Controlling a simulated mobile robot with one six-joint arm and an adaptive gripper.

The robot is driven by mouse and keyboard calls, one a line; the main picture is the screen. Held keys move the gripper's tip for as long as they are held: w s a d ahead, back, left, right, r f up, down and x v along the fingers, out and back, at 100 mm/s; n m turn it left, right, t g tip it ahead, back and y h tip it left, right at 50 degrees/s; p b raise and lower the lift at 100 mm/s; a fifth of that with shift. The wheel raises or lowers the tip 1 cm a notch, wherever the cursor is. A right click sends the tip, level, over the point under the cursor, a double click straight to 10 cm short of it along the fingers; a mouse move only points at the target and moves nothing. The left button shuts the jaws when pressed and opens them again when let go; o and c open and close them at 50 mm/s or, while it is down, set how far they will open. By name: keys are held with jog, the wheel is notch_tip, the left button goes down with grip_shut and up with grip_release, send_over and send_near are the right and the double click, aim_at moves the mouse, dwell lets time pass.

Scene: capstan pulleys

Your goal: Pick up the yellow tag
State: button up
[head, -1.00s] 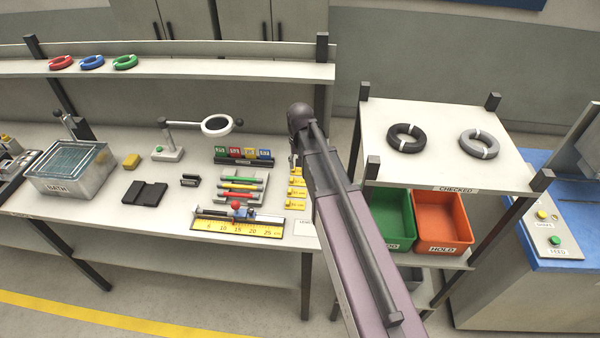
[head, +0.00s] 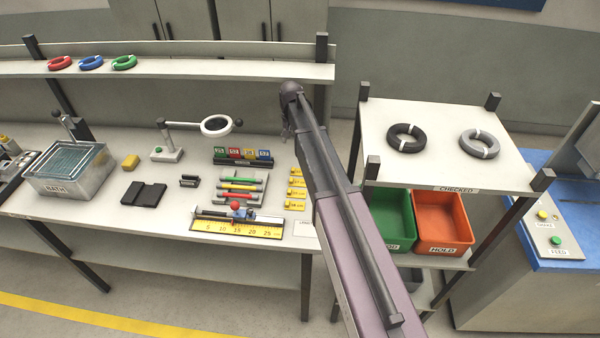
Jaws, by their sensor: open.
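A dark rack (head: 243,162) stands at the back right of the bench with a row of small coloured tags in it: green, red, yellow and blue. The yellow tag (head: 249,153) is upright between the red and blue ones. My gripper (head: 286,133) shows only as a small grey part below the end of my arm, to the right of and above the rack in the picture. It is open and apart from the tag. Most of the gripper is hidden behind the arm.
Several yellow labels (head: 297,181) lie right of the rack. Coloured rods (head: 240,185) on a holder and a yellow ruler fixture (head: 237,228) are in front. A magnifier lamp (head: 216,125) stands close left of the rack. A shelf (head: 200,68) runs behind, above the bench.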

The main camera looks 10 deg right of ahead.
jog(key=b, duration=0.8)
send_over(293, 168)
jog(key=shift+w+f, duration=0.15)
jog(key=shift+f, duration=2)
jog(key=shift+w+f, duration=0.1)
jog(key=shift+f, duration=2.05)
jog(key=shift+f+b, duration=0.1)
jog(key=shift+b, duration=0.2)
jog(key=f+b, duration=0.3)
jog(key=shift+s+f, duration=0.2)
jog(key=shift+s, duration=0.15)
jog(key=shift+f+b, duration=0.8)
jog(key=shift+b, duration=0.2)
grip_shut()
